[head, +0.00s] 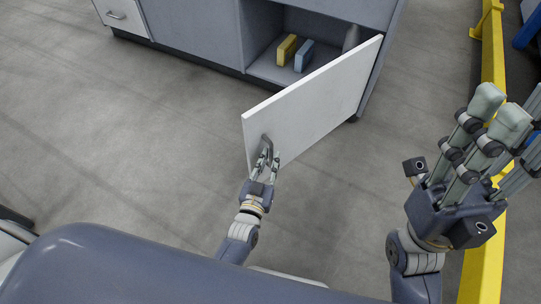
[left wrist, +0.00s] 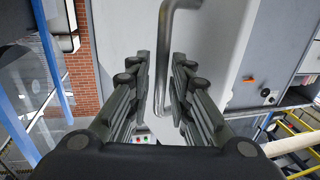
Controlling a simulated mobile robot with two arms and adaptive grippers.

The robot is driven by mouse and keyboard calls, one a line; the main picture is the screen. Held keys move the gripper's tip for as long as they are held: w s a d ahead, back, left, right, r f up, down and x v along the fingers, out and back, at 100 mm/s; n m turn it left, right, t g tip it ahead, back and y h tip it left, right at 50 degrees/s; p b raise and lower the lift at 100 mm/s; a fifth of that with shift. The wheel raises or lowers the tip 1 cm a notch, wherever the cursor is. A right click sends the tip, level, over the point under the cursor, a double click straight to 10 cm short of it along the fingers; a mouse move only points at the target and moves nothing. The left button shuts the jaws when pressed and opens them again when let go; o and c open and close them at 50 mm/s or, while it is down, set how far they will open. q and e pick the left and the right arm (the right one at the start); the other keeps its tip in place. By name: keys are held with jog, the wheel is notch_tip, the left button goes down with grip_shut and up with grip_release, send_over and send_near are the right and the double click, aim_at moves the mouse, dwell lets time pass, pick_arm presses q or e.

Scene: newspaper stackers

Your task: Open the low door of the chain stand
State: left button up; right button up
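The low door (head: 315,103) is a white panel. In the head view it stands swung well out from the grey stand (head: 195,35), hinged at its right end, with the compartment behind it exposed. A dark bar handle (head: 266,146) sits near its free left end. My left gripper (head: 264,163) is at this handle. In the left wrist view the grey handle (left wrist: 161,75) passes between the two fingers (left wrist: 161,65), with narrow gaps visible beside it. My right gripper (head: 514,110) is raised at the right, its fingers apart and empty, away from the door.
A yellow block (head: 286,50) and a blue block (head: 304,55) are inside the open compartment. A white drawer front (head: 122,17) is at the upper left. A yellow floor rail (head: 493,55) runs along the right. The floor (head: 130,130) left of the door is clear.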

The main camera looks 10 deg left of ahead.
pick_arm(q)
jog(key=s, duration=1)
jog(key=shift+a, duration=0.35)
jog(key=shift+c, duration=0.3)
